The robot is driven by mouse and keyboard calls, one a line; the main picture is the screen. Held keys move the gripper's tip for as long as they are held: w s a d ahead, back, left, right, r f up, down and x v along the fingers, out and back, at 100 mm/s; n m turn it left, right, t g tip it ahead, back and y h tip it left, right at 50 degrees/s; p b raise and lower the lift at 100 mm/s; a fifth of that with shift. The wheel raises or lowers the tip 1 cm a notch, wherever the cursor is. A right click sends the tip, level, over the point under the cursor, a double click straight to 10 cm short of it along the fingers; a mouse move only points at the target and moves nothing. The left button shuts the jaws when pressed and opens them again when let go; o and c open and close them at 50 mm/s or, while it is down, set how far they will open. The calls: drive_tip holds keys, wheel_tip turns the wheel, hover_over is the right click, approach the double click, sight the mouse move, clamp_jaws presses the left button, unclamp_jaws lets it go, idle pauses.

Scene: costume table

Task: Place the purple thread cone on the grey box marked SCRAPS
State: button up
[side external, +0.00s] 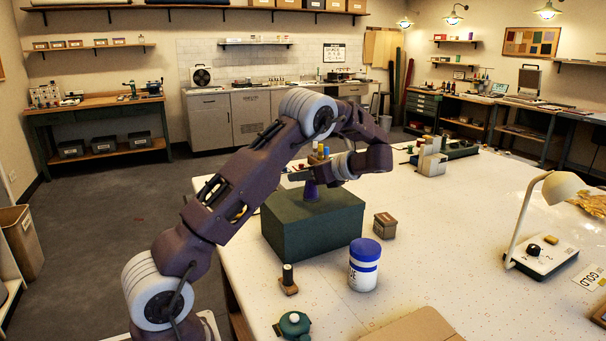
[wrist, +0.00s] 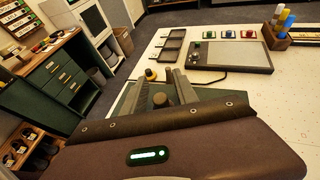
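The purple thread cone (side external: 310,189) stands upright at the top of a dark green box (side external: 305,232) in the side view, right below my gripper (side external: 318,176). In the wrist view my two grey fingers (wrist: 166,88) show with a small round brownish top (wrist: 160,98) between them, perhaps the cone's tip. Whether the fingers press on it cannot be told. I cannot make out the word SCRAPS on any box.
A white jar with a blue lid (side external: 365,262) stands before the green box. A dark spool on a wooden base (side external: 288,280) and a teal round object (side external: 294,325) are near the front edge. A desk lamp (side external: 540,225) stands at the right. The table between jar and lamp is clear.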

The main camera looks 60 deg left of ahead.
drive_tip(key=shift+d+r, duration=0.1)
drive_tip(key=shift+r, duration=0.15)
drive_tip(key=v, duration=1.1)
drive_tip(key=s+d+r+n+t+h, duration=0.45)
drive_tip(key=s+d+h, duration=0.25)
drive_tip(key=s+d, duration=0.4)
drive_tip(key=s+d+f+n+t+h, duration=0.2)
drive_tip(key=s+d+n+t, duration=0.1)
drive_tip(key=s+d, duration=0.4)
drive_tip(key=s+d+f+n+t+h, duration=0.2)
drive_tip(key=s+d+n+t+h, duration=0.1)
drive_tip(key=s+d+n, duration=0.3)
drive_tip(key=s+d, duration=0.2)
drive_tip(key=s, duration=0.1)
drive_tip(key=shift+h, duration=0.3)
